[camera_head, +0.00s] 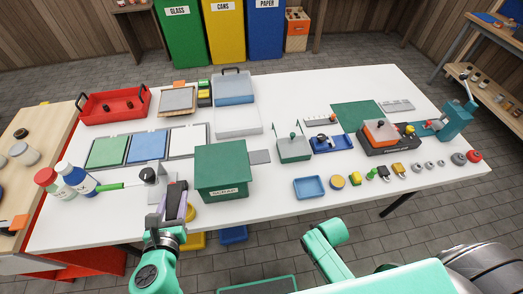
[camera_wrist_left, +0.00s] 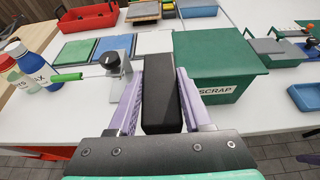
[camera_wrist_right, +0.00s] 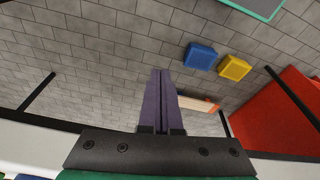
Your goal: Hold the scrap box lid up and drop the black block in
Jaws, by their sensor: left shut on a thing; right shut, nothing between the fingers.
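The green scrap box (camera_head: 222,172) stands at the front middle of the white bench, its lid lying closed on top. The box with its label also shows in the left wrist view (camera_wrist_left: 215,70).
A grey device with a black knob and green handle (camera_head: 149,175) stands just left of the box. Two bottles (camera_head: 75,178) stand at the left. A blue tray (camera_head: 309,187) and several small parts lie right of the box. A red tray (camera_head: 113,104) is behind.

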